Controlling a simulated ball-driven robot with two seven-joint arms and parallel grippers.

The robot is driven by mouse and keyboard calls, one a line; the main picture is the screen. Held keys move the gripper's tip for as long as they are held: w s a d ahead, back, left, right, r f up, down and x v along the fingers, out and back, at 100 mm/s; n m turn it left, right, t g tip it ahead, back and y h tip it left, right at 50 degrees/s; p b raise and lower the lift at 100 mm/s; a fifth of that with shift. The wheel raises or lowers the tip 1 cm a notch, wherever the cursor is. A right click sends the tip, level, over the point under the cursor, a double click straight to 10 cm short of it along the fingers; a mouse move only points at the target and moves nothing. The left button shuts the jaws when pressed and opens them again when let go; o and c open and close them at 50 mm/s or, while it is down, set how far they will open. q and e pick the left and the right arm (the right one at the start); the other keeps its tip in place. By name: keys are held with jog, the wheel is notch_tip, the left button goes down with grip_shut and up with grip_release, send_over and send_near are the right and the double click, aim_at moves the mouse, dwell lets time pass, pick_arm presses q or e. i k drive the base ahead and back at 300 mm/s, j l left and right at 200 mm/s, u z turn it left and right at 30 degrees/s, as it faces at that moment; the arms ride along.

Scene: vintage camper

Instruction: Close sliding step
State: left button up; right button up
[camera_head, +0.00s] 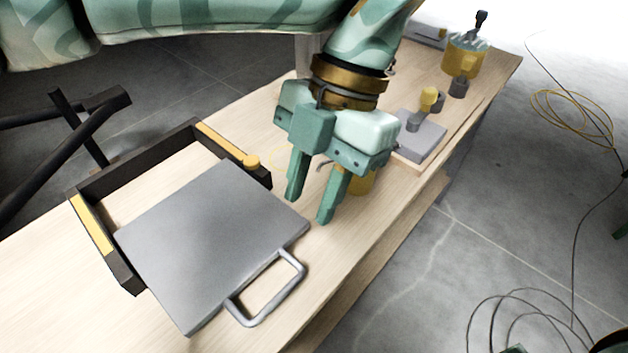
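The sliding step is a flat grey metal plate (215,240) with a looped metal handle (268,290) at its front right edge. It sits in a dark frame (135,165) with yellow strips along two sides. My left gripper (308,208) is above the bench just right of the plate's far corner, fingers pointing down. Its fingers are apart with nothing between them, and clear of the handle. My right gripper is not in view.
The step is on a long pale wooden bench (50,265). Behind my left gripper stand a grey block with a yellow knob (421,138) and a yellow container (465,55). Black bars (75,115) are at the left. Loose cables (520,320) lie on the grey floor.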

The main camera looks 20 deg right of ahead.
aim_at(198, 247)
jog(key=k+l, duration=1.15)
jog(key=k, duration=0.15)
